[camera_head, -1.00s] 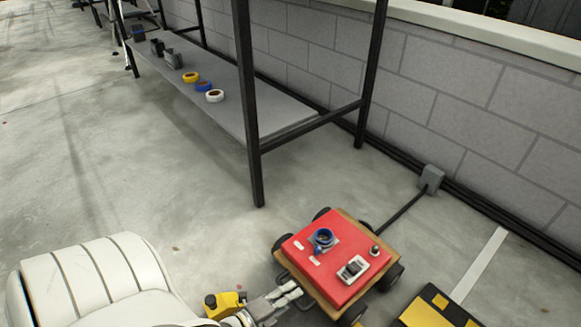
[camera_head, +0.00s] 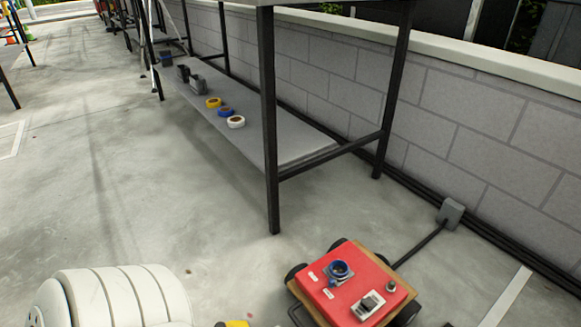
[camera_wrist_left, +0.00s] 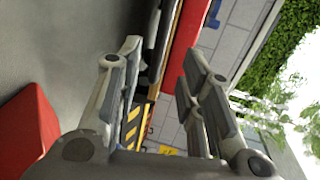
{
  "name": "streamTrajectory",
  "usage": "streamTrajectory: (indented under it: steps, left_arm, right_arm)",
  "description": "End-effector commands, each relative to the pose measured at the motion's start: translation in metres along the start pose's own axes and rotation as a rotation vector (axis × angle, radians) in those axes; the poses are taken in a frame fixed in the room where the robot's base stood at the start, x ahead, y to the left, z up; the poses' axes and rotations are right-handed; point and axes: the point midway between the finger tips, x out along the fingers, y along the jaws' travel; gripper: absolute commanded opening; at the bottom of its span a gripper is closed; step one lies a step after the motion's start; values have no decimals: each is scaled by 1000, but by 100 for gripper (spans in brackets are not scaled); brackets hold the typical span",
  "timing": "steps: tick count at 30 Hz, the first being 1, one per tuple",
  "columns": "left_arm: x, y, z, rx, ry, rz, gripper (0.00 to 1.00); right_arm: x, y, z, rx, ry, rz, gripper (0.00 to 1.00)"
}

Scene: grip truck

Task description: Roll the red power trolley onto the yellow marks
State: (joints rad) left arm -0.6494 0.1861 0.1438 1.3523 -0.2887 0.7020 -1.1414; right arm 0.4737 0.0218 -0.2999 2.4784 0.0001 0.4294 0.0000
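The red power trolley (camera_head: 338,277) stands on the concrete at the bottom right of the head view. It has a red top, a wooden edge, black wheels, a blue round socket and a white switch. A black handle loop sticks out at its near left, cut by the frame. My left gripper is below the head view, where only a yellow bit of the arm shows. In the left wrist view my left gripper (camera_wrist_left: 160,55) has its fingers wide apart, with nothing clearly held. Yellow-and-black stripes (camera_wrist_left: 132,128) show beyond the fingers. My right gripper is in neither view.
A black cable runs from the trolley to a grey box (camera_head: 450,214) by the block wall (camera_head: 490,140). A shelf rack (camera_head: 271,150) with tape rolls stands behind the trolley. A white floor line (camera_head: 507,298) lies to its right. Open floor lies left.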

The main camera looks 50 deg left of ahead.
Motion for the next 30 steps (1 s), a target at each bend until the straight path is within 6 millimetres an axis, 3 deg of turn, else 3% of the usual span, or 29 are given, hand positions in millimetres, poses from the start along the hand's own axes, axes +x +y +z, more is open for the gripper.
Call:
streamTrajectory:
  steps: [3,9,26,30]
  left_arm:
    - [-18,0,0,0,-1,1,35]
    - [-29,0,0,-1,0,-1,35]
    - [-30,0,0,0,0,-1,35]
    - [-22,-16,-5,-26,9,-31,35]
  right_arm:
    - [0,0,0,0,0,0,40]
    - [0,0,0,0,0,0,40]
    - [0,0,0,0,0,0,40]
    - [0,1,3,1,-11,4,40]
